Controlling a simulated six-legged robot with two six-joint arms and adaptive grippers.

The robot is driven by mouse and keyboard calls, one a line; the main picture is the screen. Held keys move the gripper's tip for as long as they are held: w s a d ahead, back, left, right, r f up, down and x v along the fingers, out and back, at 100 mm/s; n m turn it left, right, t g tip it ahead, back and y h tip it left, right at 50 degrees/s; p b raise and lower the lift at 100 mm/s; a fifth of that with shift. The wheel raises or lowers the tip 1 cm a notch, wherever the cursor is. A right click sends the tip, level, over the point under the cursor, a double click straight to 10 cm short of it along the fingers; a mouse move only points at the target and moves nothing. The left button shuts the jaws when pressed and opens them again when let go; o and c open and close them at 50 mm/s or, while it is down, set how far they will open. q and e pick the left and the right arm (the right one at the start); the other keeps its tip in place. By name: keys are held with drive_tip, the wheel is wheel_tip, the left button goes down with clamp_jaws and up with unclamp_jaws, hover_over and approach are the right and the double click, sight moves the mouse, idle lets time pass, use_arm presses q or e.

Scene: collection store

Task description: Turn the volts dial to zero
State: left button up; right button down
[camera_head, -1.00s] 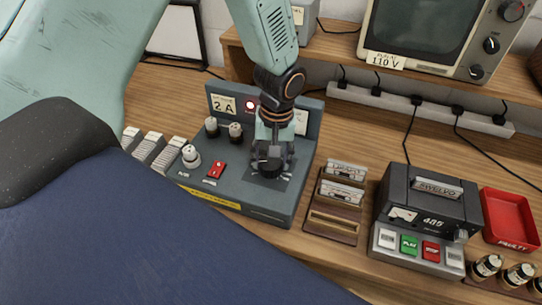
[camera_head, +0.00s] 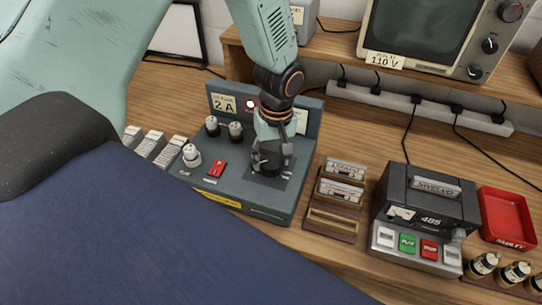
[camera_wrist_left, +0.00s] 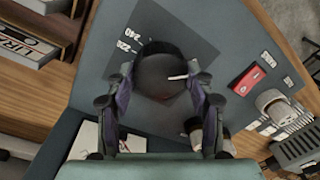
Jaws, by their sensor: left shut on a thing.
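The volts dial (camera_wrist_left: 165,72) is a round black knob with a white pointer line, on a dark plate of the grey-blue control box (camera_head: 238,205). In the left wrist view the pointer line points to the right, away from the printed 240 and 220 at upper left. My left gripper (camera_head: 267,158) comes down from above and is shut on the dial. In the left wrist view its two fingers (camera_wrist_left: 160,88) sit on either side of the knob. In the head view the gripper hides part of the dial. My right gripper is not in view.
A cassette rack (camera_head: 333,220), a grey tape unit (camera_head: 425,212) and a red tray (camera_head: 508,213) stand to the right. A shelf with a screen is behind.

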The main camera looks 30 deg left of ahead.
sight(274, 159)
use_arm(q)
drive_tip(key=o, duration=0.7)
drive_tip(key=shift+s+f, duration=0.15)
drive_tip(key=o, duration=0.5)
drive_tip(key=r, duration=0.8)
drive_tip(key=w+r, duration=0.1)
drive_tip(key=r, duration=0.3)
drive_tip(key=shift+d+r, duration=0.1)
drive_tip(key=shift+d, duration=0.15)
